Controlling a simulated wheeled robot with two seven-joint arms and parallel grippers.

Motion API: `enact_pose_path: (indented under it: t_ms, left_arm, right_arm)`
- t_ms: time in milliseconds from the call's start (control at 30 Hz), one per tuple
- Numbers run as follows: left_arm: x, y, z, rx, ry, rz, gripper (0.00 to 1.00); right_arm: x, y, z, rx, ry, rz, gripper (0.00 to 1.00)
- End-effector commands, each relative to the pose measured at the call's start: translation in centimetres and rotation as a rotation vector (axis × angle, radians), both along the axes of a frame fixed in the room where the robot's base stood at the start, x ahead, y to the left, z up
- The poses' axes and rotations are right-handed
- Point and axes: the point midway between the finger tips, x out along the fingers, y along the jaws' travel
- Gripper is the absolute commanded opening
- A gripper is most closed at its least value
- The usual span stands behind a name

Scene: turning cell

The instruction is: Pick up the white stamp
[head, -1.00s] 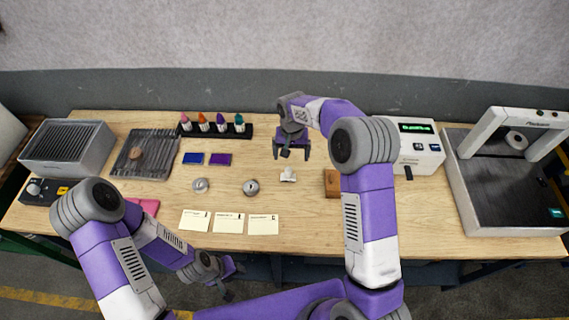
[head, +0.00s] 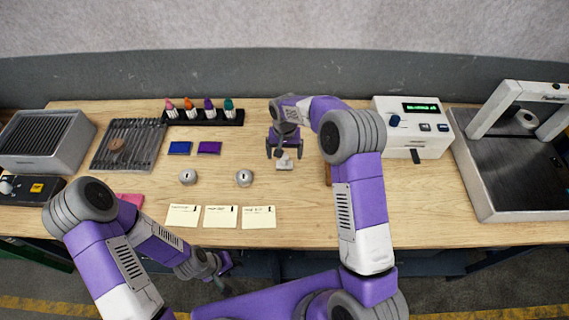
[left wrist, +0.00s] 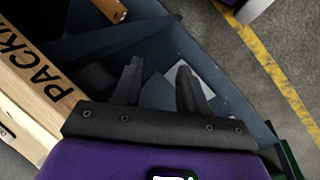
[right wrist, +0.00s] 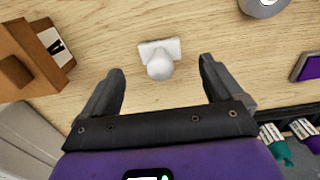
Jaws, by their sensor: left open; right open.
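The white stamp (head: 284,163) stands on the table, with a round white knob on a rectangular white base. In the right wrist view the stamp (right wrist: 159,60) lies just beyond the fingertips, roughly centred between them and not held. My right gripper (head: 284,154) is open and empty above and behind the stamp; its two fingers (right wrist: 160,72) are spread wide in the right wrist view. My left gripper (head: 226,276) is open and empty, low in front of the table's front edge. Its fingers also show in the left wrist view (left wrist: 158,72).
A brown wooden block (right wrist: 32,60) stands near the stamp, mostly behind my right arm in the head view. Grey round pieces (head: 244,178), ink pads (head: 209,148) and a rack of coloured-handled stamps (head: 204,117) stand left. White cards (head: 221,217) lie in front.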

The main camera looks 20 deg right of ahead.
Motion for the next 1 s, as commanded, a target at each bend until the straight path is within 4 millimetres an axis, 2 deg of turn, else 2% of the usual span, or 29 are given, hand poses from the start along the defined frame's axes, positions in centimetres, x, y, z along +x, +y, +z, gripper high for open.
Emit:
enact_pose_path:
  t_ms: [200,300,567,667,1000]
  left_arm:
    - [0.0,0.0,0.4,0.0,0.0,0.0,0.43]
    - [0.0,0.0,0.5,0.0,0.0,0.0,0.43]
    - [0.0,0.0,0.4,0.0,0.0,0.0,0.43]
    - [0.0,0.0,0.4,0.0,0.0,0.0,0.43]
    - [0.0,0.0,0.4,0.0,0.0,0.0,0.43]
  right_arm:
    - [0.0,0.0,-3.4,0.001,0.004,0.001,0.94]
    - [0.0,0.0,-4.4,0.0,0.003,0.001,0.94]
    - [0.0,0.0,-4.7,0.0,0.001,0.001,0.94]
    - [0.0,0.0,-4.7,0.0,0.001,0.001,0.81]
    - [0.0,0.0,-4.7,0.0,0.001,0.001,0.32]
